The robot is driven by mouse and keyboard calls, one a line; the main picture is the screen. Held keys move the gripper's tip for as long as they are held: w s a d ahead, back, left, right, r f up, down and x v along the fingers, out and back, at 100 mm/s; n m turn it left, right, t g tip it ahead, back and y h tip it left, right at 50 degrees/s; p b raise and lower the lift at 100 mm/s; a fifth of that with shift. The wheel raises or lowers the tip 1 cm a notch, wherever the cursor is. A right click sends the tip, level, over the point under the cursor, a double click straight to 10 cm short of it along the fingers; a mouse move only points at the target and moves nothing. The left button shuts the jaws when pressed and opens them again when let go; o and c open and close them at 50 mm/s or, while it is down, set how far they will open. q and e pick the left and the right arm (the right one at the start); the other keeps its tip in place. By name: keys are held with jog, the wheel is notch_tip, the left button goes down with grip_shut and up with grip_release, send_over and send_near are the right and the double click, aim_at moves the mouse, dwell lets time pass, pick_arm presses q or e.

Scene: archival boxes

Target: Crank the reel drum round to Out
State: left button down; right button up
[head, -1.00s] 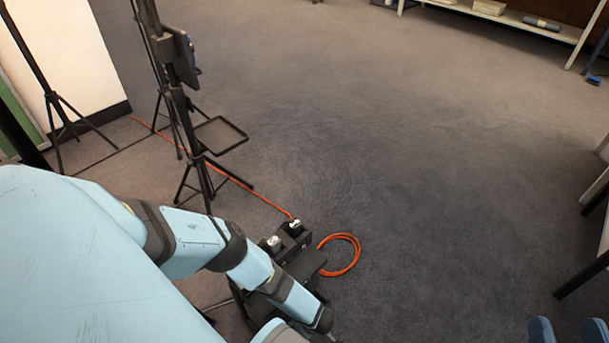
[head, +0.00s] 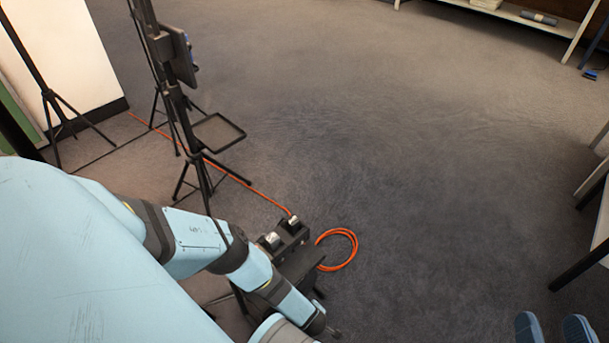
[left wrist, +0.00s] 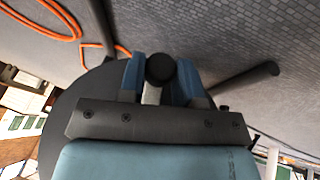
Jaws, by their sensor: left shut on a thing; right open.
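In the left wrist view my left gripper (left wrist: 158,88) is shut on a black round crank knob (left wrist: 160,68) with a pale shaft, one blue finger on each side. A large dark disc (left wrist: 62,125), seemingly the reel drum, shows behind and to the left of the gripper, partly hidden by it. No Out mark can be read. In the head view my left arm reaches to the bottom edge and hides most of the reel. My right gripper (head: 555,328) is open and empty at the bottom right, apart from everything.
A black box (head: 284,236) with silver fittings stands beside my left arm. An orange cable (head: 245,186) runs to it, and an orange coil (head: 352,250) lies on the floor. Black tripod stands (head: 197,150) are at the left. The middle carpet is clear.

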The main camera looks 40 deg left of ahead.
pick_arm(q)
jog(key=shift+w+d+r+t+p, duration=0.1)
jog(key=shift+w+r+t+p, duration=0.1)
jog(key=shift+w+t, duration=0.4)
jog(key=shift+w+r+t+p, duration=0.1)
jog(key=shift+w+t+p, duration=0.15)
jog(key=shift+t, duration=0.55)
jog(key=shift+w+r+n+t, duration=0.1)
jog(key=shift+w+n+t, duration=0.1)
jog(key=shift+n+t, duration=0.15)
pick_arm(e)
jog(key=shift+s+a+f+m, duration=0.1)
jog(key=shift+s+a+m, duration=0.1)
jog(key=shift+s+m, duration=0.15)
pick_arm(q)
jog(key=shift+w, duration=0.1)
pick_arm(e)
jog(key=shift+f, duration=0.1)
pick_arm(q)
jog(key=c, duration=0.8)
grip_release()
jog(key=shift+r, duration=0.1)
